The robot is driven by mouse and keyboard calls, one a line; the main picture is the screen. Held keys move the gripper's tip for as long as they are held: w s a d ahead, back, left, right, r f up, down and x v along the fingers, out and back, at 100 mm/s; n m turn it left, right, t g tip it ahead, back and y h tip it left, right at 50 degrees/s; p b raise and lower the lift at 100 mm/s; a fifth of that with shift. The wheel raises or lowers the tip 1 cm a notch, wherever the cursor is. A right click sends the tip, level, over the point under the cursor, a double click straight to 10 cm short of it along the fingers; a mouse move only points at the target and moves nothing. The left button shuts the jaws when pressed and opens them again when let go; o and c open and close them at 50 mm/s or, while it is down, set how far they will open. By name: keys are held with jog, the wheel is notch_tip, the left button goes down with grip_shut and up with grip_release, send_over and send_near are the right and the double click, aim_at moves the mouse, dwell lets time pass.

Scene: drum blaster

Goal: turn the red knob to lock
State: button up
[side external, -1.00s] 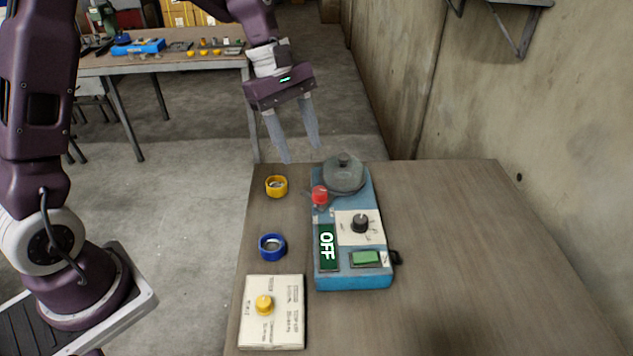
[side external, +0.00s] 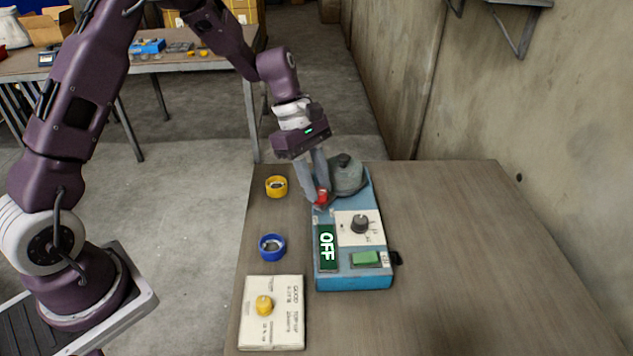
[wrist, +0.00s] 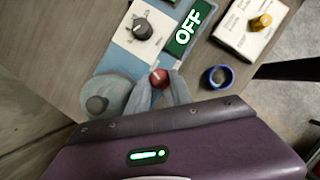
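The red knob (side external: 321,197) stands on the left side of the blue drum blaster box (side external: 326,281), near the grey round part (side external: 346,174). The box's display reads OFF (side external: 327,246). My gripper (side external: 318,197) is down at the red knob, fingers pointing at the box. In the wrist view the red knob (wrist: 158,78) shows between my two fingertips (wrist: 159,84), one on each side. I cannot tell whether the fingers touch it or leave a small gap. A black dial (side external: 360,223) on a white panel and a green button (side external: 365,258) are nearer the front.
A yellow ring (side external: 276,186) and a blue ring (side external: 272,247) lie left of the box. The table (side external: 470,260) is clear on the right. A concrete wall (side external: 560,110) stands beyond.

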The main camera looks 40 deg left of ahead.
grip_shut()
jog(key=shift+m, duration=0.3)
jog(key=m, duration=0.2)
jog(key=m+g, duration=0.1)
jog(key=shift+w+m+g, duration=0.2)
jog(key=shift+m+g, duration=0.1)
jog(key=shift+m, duration=0.1)
jog(key=m+g+y, duration=0.1)
jog(key=m, duration=0.2)
jog(key=shift+w+d+m, duration=0.1)
jog(key=shift+d+m, duration=0.05)
jog(key=shift+m, duration=0.15)
jog(key=m, duration=0.2)
jog(key=m+g+y, duration=0.1)
jog(key=m, duration=0.2)
jog(key=shift+w+d+g+y, duration=0.1)
jog(key=shift+d+g+y, duration=0.05)
jog(key=shift+g+y, duration=0.15)
jog(key=shift+d+m+y, duration=0.15)
jog(key=shift+m+y, duration=0.75)
jog(key=shift+m, duration=1.5)
jog(key=o, duration=0.6)
grip_release()
